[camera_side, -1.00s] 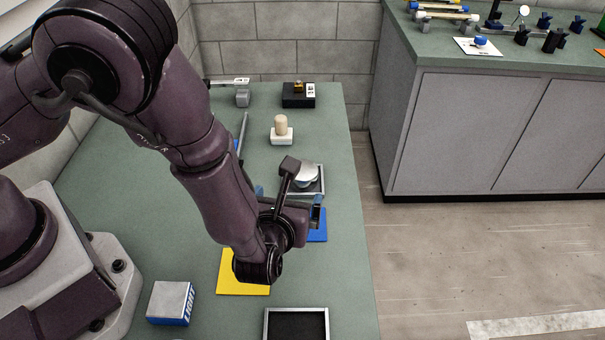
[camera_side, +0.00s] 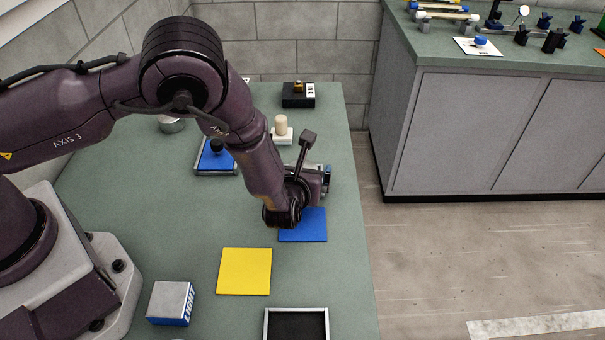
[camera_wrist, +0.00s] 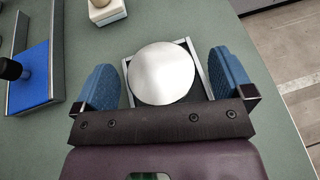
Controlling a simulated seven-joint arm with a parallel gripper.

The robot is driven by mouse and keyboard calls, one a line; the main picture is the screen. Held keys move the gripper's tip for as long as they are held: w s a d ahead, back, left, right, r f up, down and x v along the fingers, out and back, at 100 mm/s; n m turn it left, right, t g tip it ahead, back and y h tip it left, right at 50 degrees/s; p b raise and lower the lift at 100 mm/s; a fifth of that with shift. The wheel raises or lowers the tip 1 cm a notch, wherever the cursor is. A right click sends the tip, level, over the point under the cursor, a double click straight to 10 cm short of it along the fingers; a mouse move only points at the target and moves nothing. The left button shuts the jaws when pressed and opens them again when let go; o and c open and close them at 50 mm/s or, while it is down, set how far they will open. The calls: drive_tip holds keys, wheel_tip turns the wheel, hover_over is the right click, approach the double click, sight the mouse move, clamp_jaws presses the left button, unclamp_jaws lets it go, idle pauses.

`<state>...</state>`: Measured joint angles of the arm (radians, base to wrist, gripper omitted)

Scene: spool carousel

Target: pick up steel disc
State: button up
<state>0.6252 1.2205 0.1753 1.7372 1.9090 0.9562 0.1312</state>
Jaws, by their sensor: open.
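The steel disc (camera_wrist: 161,73) is round, flat and shiny, and lies in a shallow grey-rimmed tray (camera_wrist: 198,68) in the wrist view. My gripper (camera_wrist: 162,80) is open, with one blue finger to the left of the disc and one to the right. No contact between fingers and disc shows, and the height gap cannot be told. In the side view my gripper (camera_side: 326,178) is beyond the blue square, and my wrist hides the disc and its tray.
A blue square (camera_side: 303,225) and a yellow square (camera_side: 244,271) lie nearer the camera. A blue-floored tray with a black knob (camera_side: 216,146) is to the left. A cream peg on a white block (camera_side: 281,127) stands behind. A dark tray (camera_side: 296,311) is at the front.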

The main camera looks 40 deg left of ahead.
drive_tip(key=shift+w, duration=0.1)
drive_tip(key=shift+c, duration=0.5)
drive_tip(key=c, duration=1.4)
drive_tip(key=shift+o, duration=0.2)
drive_tip(key=shift+r, duration=0.1)
